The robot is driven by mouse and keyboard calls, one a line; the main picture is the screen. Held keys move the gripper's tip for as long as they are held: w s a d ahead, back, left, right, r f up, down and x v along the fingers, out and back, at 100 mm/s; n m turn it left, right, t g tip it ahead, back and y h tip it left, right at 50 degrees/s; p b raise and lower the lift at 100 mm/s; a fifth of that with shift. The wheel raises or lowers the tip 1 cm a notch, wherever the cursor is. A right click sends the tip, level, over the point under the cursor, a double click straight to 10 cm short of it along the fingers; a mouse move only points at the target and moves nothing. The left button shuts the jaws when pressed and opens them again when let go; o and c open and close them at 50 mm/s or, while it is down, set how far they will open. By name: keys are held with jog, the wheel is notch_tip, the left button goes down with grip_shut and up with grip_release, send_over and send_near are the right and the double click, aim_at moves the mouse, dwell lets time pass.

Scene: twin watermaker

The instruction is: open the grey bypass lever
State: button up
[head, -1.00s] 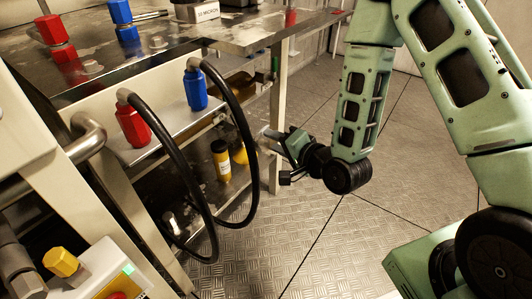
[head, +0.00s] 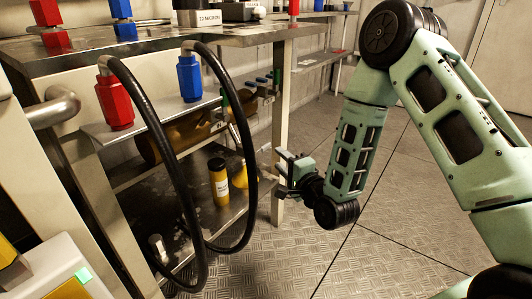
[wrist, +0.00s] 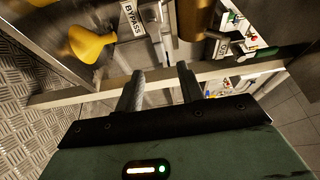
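A white label reading BYPASS (wrist: 132,18) shows at the top of the wrist view, beside a yellow flask-shaped thing. A grey upright piece right of the label may be the bypass lever; it is partly cut off and I cannot tell for sure. I cannot pick the lever out in the head view. My gripper (wrist: 161,85) has its two grey fingers apart with nothing between them. In the head view, my gripper (head: 282,164) is beside the bench's front right leg, near the lower shelf.
The metal bench (head: 220,36) has a leg (head: 279,120) close to my gripper. Two black hoses (head: 166,150) loop out in front. A yellow bottle (head: 219,182) stands on the lower shelf (head: 225,215). A brown cylinder (head: 185,138) lies behind. Open floor (head: 385,235) is at the right.

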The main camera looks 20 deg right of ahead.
aim_at(267, 148)
jog(key=b+x, duration=0.2)
jog(key=x, duration=0.7)
jog(key=shift+s+b, duration=0.1)
jog(key=shift+b, duration=0.2)
grip_shut()
